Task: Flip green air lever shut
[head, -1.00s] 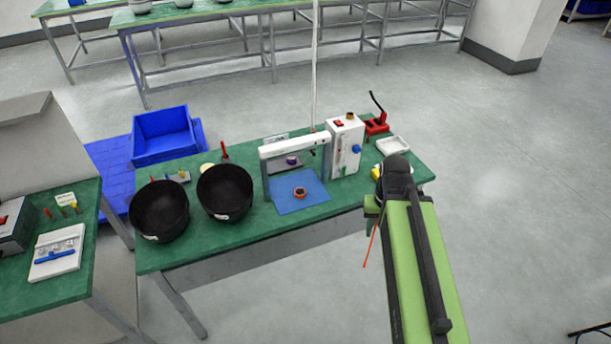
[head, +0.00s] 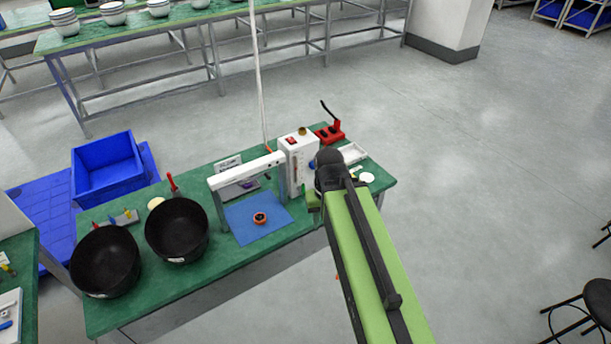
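A small grey block with several coloured handles (head: 125,219) sits on the green bench, behind the black bins. The handles are too small for me to tell surely which is the green air lever or how it is set. A red upright handle (head: 172,182) stands to its right. My arm reaches over the right part of the bench. My gripper is not visible, and its opening cannot be seen.
Two black bins (head: 178,230) fill the bench's left part. A white frame (head: 246,171) stands over a blue mat (head: 258,219) with a small round part. A white box (head: 296,160) and red stand (head: 330,133) are behind my arm. Blue crate (head: 107,165) lies left.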

